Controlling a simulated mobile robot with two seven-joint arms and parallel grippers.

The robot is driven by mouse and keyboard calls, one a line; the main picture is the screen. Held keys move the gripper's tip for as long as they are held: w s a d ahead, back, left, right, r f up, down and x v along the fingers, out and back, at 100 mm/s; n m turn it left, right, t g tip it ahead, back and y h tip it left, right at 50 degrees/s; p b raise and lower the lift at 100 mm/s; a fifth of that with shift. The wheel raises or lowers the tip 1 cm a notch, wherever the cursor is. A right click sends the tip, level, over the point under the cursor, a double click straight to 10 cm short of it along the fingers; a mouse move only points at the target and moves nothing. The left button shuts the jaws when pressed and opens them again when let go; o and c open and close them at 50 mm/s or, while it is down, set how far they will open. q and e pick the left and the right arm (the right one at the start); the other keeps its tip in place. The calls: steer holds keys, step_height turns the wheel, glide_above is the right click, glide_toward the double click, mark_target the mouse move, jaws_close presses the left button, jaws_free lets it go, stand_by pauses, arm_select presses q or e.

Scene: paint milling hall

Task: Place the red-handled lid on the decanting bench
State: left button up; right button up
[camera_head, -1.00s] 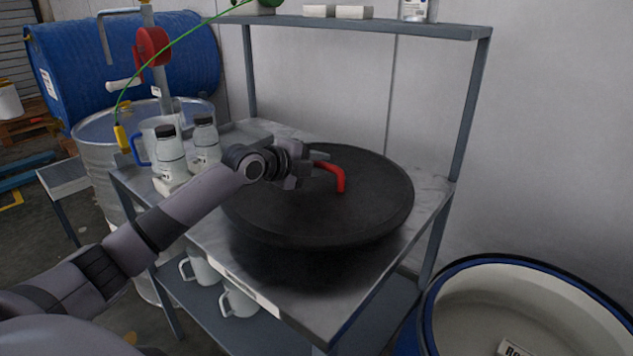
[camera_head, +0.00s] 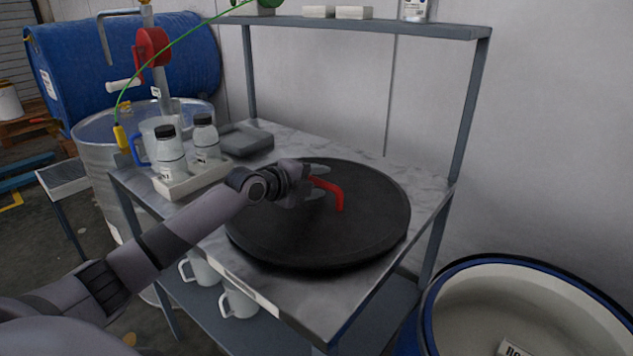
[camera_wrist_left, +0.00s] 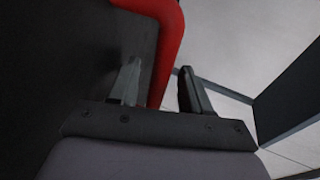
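The black round lid (camera_head: 290,235) with its red handle (camera_head: 335,195) lies flat on the grey top of the decanting bench (camera_head: 425,190), with no clear gap under it. The left gripper looks open. My right gripper is not in view.
Two white bottles (camera_head: 170,150) stand in a pale tray at the bench's left, with a grey flat block (camera_head: 246,141) behind. A shelf (camera_head: 350,24) spans above the bench. White mugs (camera_head: 238,302) are below. An open blue-rimmed drum (camera_head: 450,285) stands at the right.

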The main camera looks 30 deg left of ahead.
arm_select(q)
step_height(320, 180, up, 4)
glide_above(281, 215)
steer(key=shift+f, duration=0.2)
steer(key=shift+s+r, duration=0.3)
steer(key=shift+s, duration=0.15)
stand_by(0.7)
